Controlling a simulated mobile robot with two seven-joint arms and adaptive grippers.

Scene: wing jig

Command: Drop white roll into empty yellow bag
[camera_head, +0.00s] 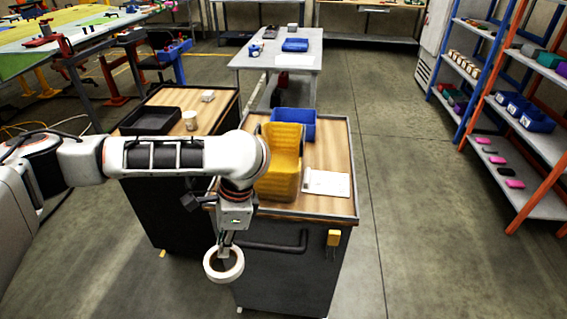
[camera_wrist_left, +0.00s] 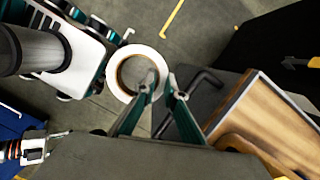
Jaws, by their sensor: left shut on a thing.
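The white roll (camera_head: 209,265) is a ring with a brown inner face. My left gripper (camera_head: 225,250) is shut on the roll's wall and holds it in the air in front of the cart's near side, below the cart top. The left wrist view shows the roll (camera_wrist_left: 114,75) at the fingertips of the left gripper (camera_wrist_left: 161,90). The yellow bag (camera_head: 284,150) stands on the wooden cart top, beyond and to the right of the roll. My left arm hides part of its left side. The bag's inside shows no contents that I can make out. My right gripper is not in view.
A blue bin (camera_head: 308,124) stands behind the bag, and a white sheet or pad (camera_head: 326,182) lies right of it. The cart's dark handle (camera_head: 275,246) juts out near the roll. A left cart holds a black tray (camera_head: 150,121) and a cup (camera_head: 190,121). The floor at right is clear.

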